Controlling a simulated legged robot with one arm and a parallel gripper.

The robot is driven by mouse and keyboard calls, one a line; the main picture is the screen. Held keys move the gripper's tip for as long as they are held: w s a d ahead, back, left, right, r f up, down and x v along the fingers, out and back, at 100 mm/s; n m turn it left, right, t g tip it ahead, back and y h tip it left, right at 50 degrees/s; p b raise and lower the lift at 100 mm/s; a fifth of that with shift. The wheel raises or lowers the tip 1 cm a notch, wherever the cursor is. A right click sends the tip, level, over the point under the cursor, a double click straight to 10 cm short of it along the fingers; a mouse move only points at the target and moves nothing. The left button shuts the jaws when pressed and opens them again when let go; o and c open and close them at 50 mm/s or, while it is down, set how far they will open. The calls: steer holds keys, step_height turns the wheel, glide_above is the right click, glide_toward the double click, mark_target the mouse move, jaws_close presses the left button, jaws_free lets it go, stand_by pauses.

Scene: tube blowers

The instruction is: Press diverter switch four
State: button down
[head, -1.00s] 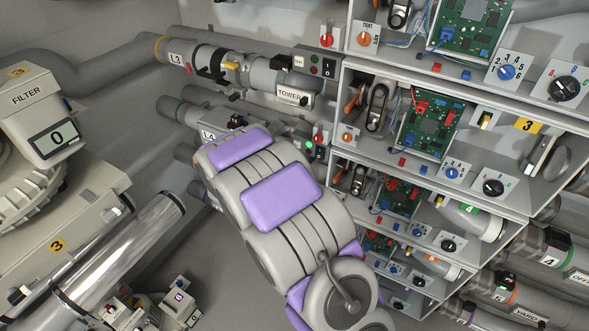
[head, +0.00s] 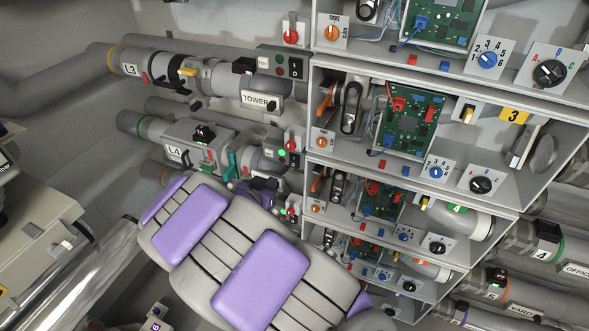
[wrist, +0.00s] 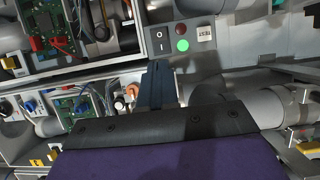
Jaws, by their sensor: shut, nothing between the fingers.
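The L4 tube unit (head: 173,153) is at the left in the head view. A control box with a lit green lamp (head: 281,153) and a dark switch (head: 295,160) is at its right end, below a red knob. In the wrist view, a grey control panel shows a lit green lamp (wrist: 182,45), a darker lamp above it and a switch marked O and I (wrist: 158,43). My gripper (wrist: 160,70) is shut and empty, its dark blue fingertips just below that switch in the picture. Contact cannot be told. In the head view my gripper (head: 265,184) is partly hidden behind my arm.
Shelves with circuit boards (head: 408,122), dials and cables stand to the right. The L3 tube (head: 131,69) and its TOWER label (head: 256,101) are above L4. A green teal lever (head: 230,164) is left of the box. Pipes and a grey machine (head: 35,235) are at left.

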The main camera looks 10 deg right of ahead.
steer(key=d, duration=0.2)
steer(key=b, duration=0.1)
glide_toward(296, 166)
steer(key=b+x, duration=0.1)
steer(key=x, duration=0.4)
steer(key=shift+w+d+f, duration=0.1)
steer(key=shift+d+f, duration=0.05)
steer(key=shift+w+d+f, duration=0.2)
steer(key=shift+w+d, duration=0.05)
steer(key=shift+w, duration=0.3)
steer(key=shift+w+a+f, duration=0.1)
steer(key=shift+w+a, duration=0.1)
steer(key=shift+a, duration=0.15)
steer(key=shift+d, duration=0.25)
steer(key=shift+d+f+t+b, duration=0.2)
steer(key=shift+f+t+b, duration=0.1)
steer(key=shift+b, duration=0.4)
steer(key=shift+f+t+h+b, duration=0.15)
steer(key=shift+t+h+b, duration=0.2)
steer(key=shift+b, duration=0.25)
steer(key=shift+a+f+t+h+b, duration=0.1)
steer(key=shift+a+t+h+b, duration=0.05)
steer(key=shift+t+h+b, duration=0.35)
steer(key=shift+w+r, duration=0.1)
steer(key=shift+r, duration=0.2)
steer(key=shift+f, duration=0.1)
